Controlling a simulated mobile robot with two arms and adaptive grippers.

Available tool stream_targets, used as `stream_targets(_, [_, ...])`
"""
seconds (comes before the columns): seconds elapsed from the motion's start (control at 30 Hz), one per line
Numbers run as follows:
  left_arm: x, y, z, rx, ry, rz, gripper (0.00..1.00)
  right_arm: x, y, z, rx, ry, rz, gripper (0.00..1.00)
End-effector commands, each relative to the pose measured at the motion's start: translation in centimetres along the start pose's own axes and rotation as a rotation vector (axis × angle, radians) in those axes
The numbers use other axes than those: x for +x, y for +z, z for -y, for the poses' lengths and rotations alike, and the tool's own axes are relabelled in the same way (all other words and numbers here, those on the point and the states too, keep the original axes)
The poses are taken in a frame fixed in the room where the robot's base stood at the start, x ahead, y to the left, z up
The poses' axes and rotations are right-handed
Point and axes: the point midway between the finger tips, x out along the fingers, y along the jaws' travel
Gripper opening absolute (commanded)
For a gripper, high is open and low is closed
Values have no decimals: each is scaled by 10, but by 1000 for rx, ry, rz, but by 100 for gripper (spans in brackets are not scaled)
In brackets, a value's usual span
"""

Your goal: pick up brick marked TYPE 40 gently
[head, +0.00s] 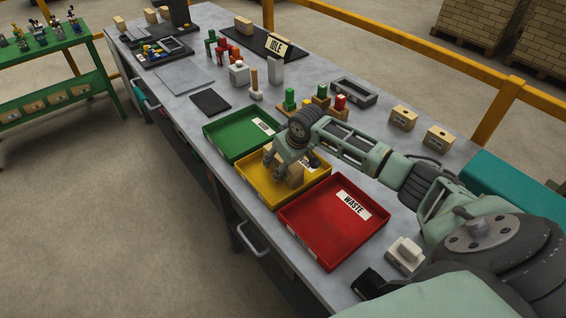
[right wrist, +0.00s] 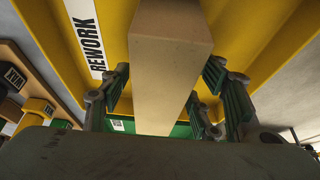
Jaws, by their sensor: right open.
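A plain tan brick (right wrist: 168,75) is between the fingers of my right gripper (right wrist: 168,105) in the right wrist view. Green-padded fingers stand on both sides of it, with gaps showing, so the gripper is open around the brick. In the head view, my right gripper (head: 283,172) points down into the yellow tray (head: 254,186), with the brick (head: 297,176) partly hidden by it. No marking shows on this brick's visible faces. Two more tan bricks, one (head: 404,117) and another (head: 438,138), stand on the bench at the right; their markings are too small to read. My left gripper is not in view.
The yellow tray is labelled REWORK in the right wrist view (right wrist: 87,42). A green tray (head: 228,142) and a red WASTE tray (head: 310,228) flank it. Coloured blocks on stands (head: 290,99) and a dark grey tray (head: 354,92) lie behind my right arm.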

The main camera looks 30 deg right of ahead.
Motion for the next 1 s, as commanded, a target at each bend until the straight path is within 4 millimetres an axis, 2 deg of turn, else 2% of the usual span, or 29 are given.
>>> stream_targets(0.07, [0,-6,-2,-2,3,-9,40,1,0,0,0,1,-1,57])
stream_targets(0.23, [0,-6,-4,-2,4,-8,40,1,0,-1,0,1,-1,55])
stream_targets(0.73, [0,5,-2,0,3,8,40,1,0,-1,0,1,-1,12])
stream_targets(1.0, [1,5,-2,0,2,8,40,-1,-2,-1,0,1,-5,12])
